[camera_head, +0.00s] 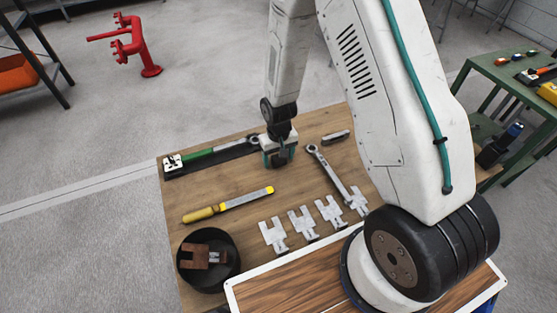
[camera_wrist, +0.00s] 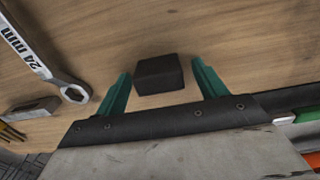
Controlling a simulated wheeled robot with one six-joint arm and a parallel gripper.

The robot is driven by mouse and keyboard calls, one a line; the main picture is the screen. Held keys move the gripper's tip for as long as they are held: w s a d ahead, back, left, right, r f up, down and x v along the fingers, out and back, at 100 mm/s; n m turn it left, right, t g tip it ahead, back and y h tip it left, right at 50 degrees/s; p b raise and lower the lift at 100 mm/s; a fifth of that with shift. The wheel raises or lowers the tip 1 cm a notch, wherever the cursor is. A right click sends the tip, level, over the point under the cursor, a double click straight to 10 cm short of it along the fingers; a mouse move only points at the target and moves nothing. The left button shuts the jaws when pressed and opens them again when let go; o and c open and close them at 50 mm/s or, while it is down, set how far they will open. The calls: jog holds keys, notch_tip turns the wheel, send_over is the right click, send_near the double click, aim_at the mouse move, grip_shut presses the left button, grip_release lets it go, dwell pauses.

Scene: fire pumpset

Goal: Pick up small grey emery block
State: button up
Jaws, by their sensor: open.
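A small dark grey block (camera_wrist: 159,74), which looks like the emery block, lies on the wooden table top (camera_wrist: 235,35). In the wrist view it sits between the two green fingers of my gripper (camera_wrist: 162,70), with a gap visible on each side. The fingers are open and hold nothing.
A combination wrench (camera_head: 330,172) and a grey metal piece (camera_head: 336,136) lie to the right. A green-handled tool (camera_head: 212,154) lies to the left. A yellow-handled file (camera_head: 230,204), several metal plates (camera_head: 302,223) and a black bowl (camera_head: 190,277) are nearer.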

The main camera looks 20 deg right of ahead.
jog(key=c, duration=1.2)
jog(key=shift+r, duration=0.15)
